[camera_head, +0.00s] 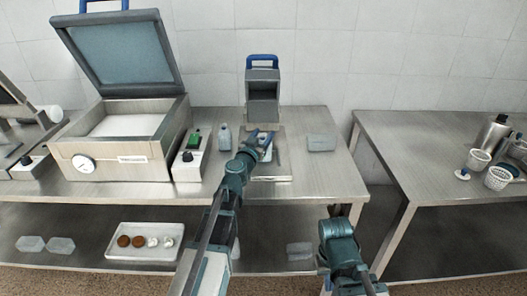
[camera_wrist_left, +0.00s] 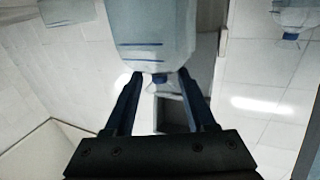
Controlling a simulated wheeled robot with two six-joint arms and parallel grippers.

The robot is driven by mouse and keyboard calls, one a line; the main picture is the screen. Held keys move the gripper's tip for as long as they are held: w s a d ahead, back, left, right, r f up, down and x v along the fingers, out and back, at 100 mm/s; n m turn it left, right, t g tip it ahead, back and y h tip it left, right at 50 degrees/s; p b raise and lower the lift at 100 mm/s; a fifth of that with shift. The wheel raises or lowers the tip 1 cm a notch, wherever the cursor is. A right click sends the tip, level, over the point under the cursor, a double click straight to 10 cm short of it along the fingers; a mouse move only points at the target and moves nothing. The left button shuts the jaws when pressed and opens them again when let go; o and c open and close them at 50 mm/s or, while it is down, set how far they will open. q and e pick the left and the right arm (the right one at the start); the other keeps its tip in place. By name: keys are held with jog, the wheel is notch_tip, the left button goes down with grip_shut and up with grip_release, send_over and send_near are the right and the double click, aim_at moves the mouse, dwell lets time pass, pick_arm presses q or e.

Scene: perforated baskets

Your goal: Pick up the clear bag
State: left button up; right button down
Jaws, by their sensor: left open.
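The clear bag (camera_wrist_left: 150,35) has blue lines and a small blue port at its end in the left wrist view. In the head view the bag (camera_head: 265,152) is pale and partly hidden by my left gripper (camera_head: 263,136), at a metal tray on the table. My left gripper (camera_wrist_left: 159,75) is open. Its fingertips are on either side of the bag's port end, and most of the bag lies beyond them. I cannot tell whether they touch it. My right arm shows at the lower right of the head view, but its gripper jaws are not visible.
A grey device with a blue handle (camera_head: 262,84) stands behind the tray. A small bottle (camera_head: 225,138) stands left, near a switch box (camera_head: 188,164) and an open-lidded machine (camera_head: 115,152). A translucent container (camera_head: 321,143) lies right.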

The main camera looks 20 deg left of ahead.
pick_arm(q)
grip_shut()
dwell(1.4)
